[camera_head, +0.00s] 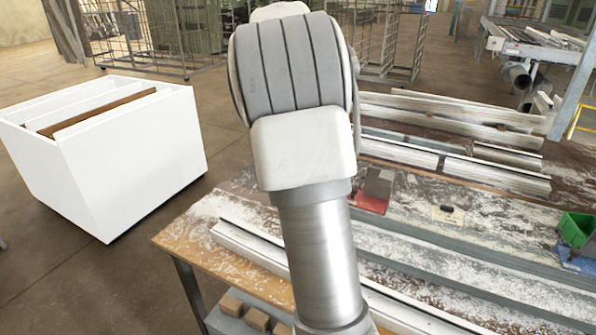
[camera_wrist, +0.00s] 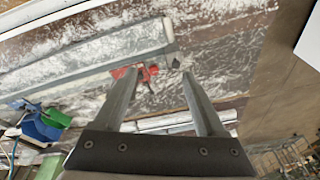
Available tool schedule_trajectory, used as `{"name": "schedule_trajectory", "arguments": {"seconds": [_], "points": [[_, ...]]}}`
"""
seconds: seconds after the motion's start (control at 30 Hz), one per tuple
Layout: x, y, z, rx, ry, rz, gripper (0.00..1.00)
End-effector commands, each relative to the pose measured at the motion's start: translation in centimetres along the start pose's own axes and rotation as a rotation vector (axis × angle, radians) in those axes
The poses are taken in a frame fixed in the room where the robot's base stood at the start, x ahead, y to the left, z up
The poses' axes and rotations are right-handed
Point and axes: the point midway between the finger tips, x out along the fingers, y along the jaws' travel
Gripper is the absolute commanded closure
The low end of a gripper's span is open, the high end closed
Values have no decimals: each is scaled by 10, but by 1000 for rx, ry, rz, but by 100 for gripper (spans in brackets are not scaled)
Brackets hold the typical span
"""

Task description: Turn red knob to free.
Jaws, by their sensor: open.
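A small red part (camera_head: 370,203), with a grey block above it, sits on the workbench just right of my arm in the head view. In the wrist view, red parts (camera_wrist: 149,72) show beside the tip of the left finger, at the end of a long pale profile. The knob's shape and its setting are too small to tell. My gripper (camera_wrist: 160,74) is open, with its two fingers apart and nothing held between them. The red parts lie beyond the fingertips, nearer the left one; I cannot tell if they touch. My arm hides the gripper in the head view.
Long white profiles (camera_head: 440,165) lie across the sawdust-covered bench (camera_head: 215,208). A green bin (camera_head: 577,228) and a blue bin (camera_head: 577,259) stand at the right. Wooden blocks (camera_head: 257,319) sit low in front. A white cart (camera_head: 130,155) stands left, with open floor between.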

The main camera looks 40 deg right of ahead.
Motion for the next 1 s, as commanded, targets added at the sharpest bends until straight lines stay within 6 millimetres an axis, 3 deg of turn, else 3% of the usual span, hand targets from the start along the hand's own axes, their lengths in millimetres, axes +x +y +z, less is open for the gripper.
{"name": "schedule_trajectory", "arguments": {"seconds": [0.2,0.4,0.77,1.0], "points": [[42,-18,-48,199,76,105,27],[71,-26,-74,323,142,165,27],[98,-26,-85,378,174,192,27],[144,-15,-91,378,173,194,27]]}}
